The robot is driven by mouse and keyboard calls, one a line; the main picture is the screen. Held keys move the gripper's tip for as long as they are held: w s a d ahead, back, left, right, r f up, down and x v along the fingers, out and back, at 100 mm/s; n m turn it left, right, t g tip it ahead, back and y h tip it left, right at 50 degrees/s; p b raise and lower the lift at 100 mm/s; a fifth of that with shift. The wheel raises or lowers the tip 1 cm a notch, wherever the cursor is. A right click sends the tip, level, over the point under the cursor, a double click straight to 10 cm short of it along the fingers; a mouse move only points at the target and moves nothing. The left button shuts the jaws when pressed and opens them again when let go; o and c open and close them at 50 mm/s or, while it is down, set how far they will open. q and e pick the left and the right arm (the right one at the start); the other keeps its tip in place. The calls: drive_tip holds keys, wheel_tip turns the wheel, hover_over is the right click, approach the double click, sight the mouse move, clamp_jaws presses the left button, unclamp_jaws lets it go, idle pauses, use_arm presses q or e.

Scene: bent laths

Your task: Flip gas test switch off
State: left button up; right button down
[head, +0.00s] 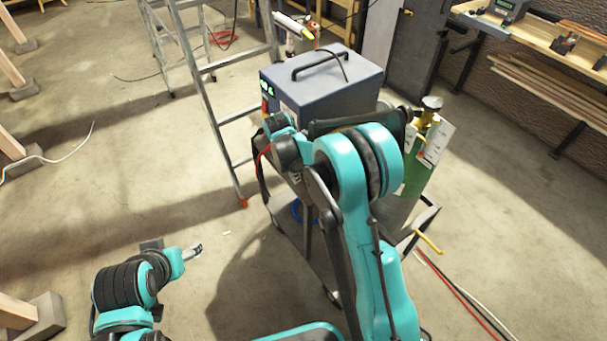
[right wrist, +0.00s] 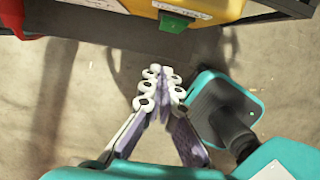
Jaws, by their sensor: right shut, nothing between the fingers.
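The welding machine (head: 318,85), a blue-grey box with a black handle and a lit green display, stands on a cart. In the right wrist view, a yellow panel (right wrist: 222,8) with a green rocker switch (right wrist: 175,22) shows at the top edge. Its label and setting are too small to read. My right gripper (right wrist: 160,92) is shut and empty, below the green switch in that picture and apart from it. In the head view my right arm covers much of the machine's front. My left gripper (head: 196,249) is low at the left, away from the machine; its jaws are unclear.
A green gas cylinder (head: 416,170) stands on the right side of the cart. A stepladder (head: 205,110) stands left of the machine. A red connector (right wrist: 20,15) shows at the panel's left. Cables (head: 460,290) lie on the floor at right. The floor at left is mostly open.

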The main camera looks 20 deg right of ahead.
use_arm(q)
wheel_tip(320, 180, up, 3)
drive_tip(key=p, duration=0.2)
drive_tip(key=shift+r+p, duration=0.2)
drive_tip(key=shift+p, duration=0.2)
use_arm(e)
wheel_tip(320, 180, up, 10)
drive_tip(key=shift+a+f, duration=0.2)
drive_tip(key=shift+a, duration=0.1)
drive_tip(key=shift+s, duration=0.15)
